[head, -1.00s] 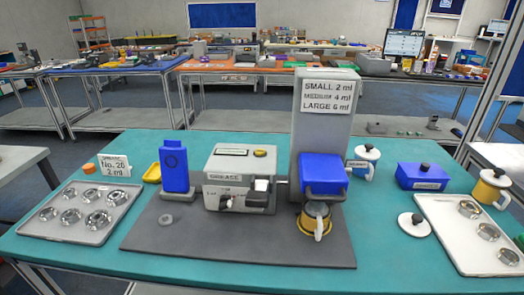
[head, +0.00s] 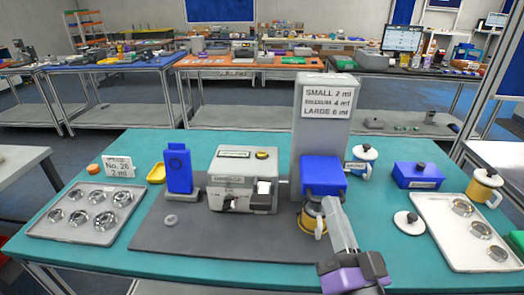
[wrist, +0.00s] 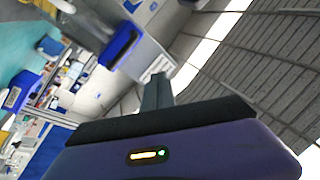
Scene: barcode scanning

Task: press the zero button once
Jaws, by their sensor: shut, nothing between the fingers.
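A grey box device (head: 232,172) stands on the dark mat, with a small display on its top left, a round button (head: 262,155) on its top right, and a knob and white part on its front. I cannot read any marking that says zero. My gripper (head: 332,203) is shut and empty. It reaches in from the lower right, in front of the mug (head: 309,222) under the blue dispenser head, to the right of the grey device and apart from its button. The wrist view shows the closed fingers (wrist: 158,85), with the room tilted behind them.
A tall grey dispenser (head: 322,130) with a size sign stands right of the device. A blue upright block (head: 179,170) stands left of it. Metal trays (head: 107,232) (head: 462,258) lie at both ends. A loose lid (head: 409,222) lies near the right tray.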

